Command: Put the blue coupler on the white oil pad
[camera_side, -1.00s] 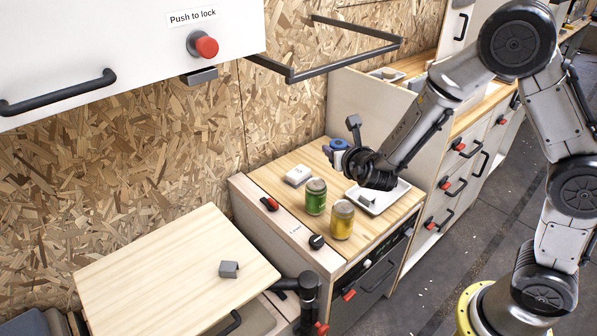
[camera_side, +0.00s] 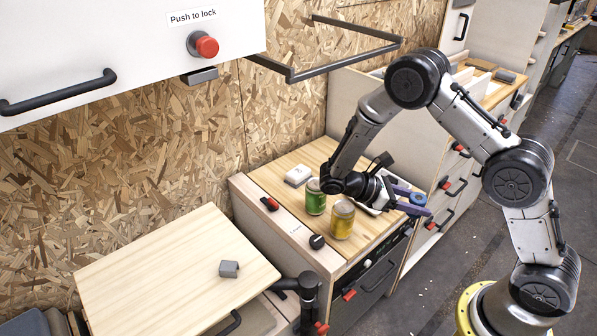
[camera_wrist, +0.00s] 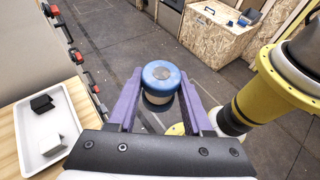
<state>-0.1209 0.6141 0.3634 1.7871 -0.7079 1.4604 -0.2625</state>
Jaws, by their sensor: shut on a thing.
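The blue coupler (camera_wrist: 161,78) looks like a short can with a blue upper part and a grey disc on top. It is between the two purple fingers of my gripper (camera_wrist: 161,92) in the wrist view, and the gripper is shut on it. In the side view my gripper (camera_side: 416,200) points right, past the counter's right edge, with the coupler held off the counter and partly hidden. A white tray (camera_wrist: 26,128) holds a black block and a pale block; in the side view my gripper hides most of it. I cannot tell for sure whether this tray is the white oil pad.
A green can (camera_side: 315,199) and a yellow can (camera_side: 342,220) stand close to my wrist on the wooden counter. A small white box (camera_side: 298,176) lies behind them. A wooden board (camera_side: 175,275) with a grey block is at lower left. Drawers with handles line the right.

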